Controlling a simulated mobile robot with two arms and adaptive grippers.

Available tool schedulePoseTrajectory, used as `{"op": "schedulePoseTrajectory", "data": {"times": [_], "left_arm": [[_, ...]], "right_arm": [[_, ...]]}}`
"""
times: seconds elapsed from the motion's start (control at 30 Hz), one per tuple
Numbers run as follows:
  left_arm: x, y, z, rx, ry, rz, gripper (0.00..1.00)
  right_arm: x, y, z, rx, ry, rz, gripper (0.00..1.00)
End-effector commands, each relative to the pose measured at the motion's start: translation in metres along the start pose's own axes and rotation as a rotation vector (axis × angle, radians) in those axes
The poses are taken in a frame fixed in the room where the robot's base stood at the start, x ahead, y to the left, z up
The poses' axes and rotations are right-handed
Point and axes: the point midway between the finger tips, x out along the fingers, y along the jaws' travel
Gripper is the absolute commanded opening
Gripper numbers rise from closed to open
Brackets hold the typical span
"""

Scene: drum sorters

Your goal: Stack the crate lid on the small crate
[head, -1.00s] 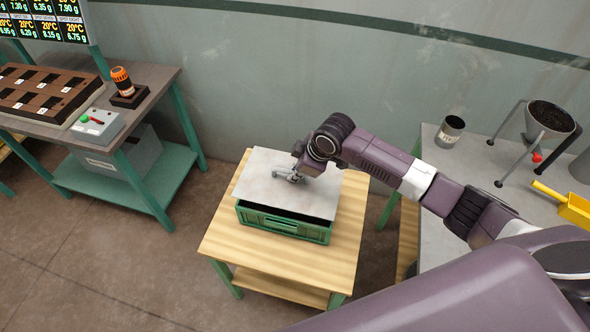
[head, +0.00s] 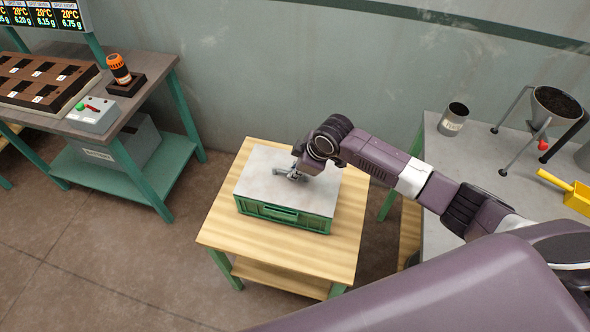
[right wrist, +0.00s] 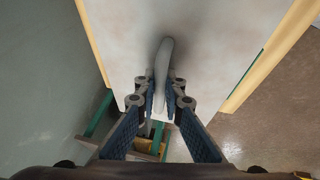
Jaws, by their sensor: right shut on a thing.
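The small crate (head: 284,219) is green and stands on a low wooden table. The crate lid (head: 262,172) is a flat pale grey panel lying over the crate's top, its edges close to the crate's rim with no clear gap at the front. My right gripper (head: 291,174) is over the lid's middle, shut on the lid's handle. In the right wrist view the two fingers (right wrist: 161,100) close on the pale raised handle (right wrist: 163,62), with the lid (right wrist: 215,50) spreading below. Full contact between lid and rim at the back is hidden. My left gripper is not in view.
The wooden table (head: 225,230) has bare room around the crate. At right, a grey bench (head: 445,165) holds a metal cup (head: 453,121), a funnel on a stand (head: 556,104) and a yellow scoop (head: 577,197). At left stands a workbench (head: 150,95) with a brown slotted tray.

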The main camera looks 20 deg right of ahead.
Motion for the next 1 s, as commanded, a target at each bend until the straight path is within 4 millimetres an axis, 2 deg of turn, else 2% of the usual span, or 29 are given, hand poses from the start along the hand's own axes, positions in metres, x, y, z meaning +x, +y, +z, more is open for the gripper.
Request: {"op": "schedulePoseTrajectory", "data": {"times": [1.0], "left_arm": [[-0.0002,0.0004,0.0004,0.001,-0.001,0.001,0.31]], "right_arm": [[0.0071,-0.0015,0.0032,0.000,-0.001,0.000,0.00]]}}
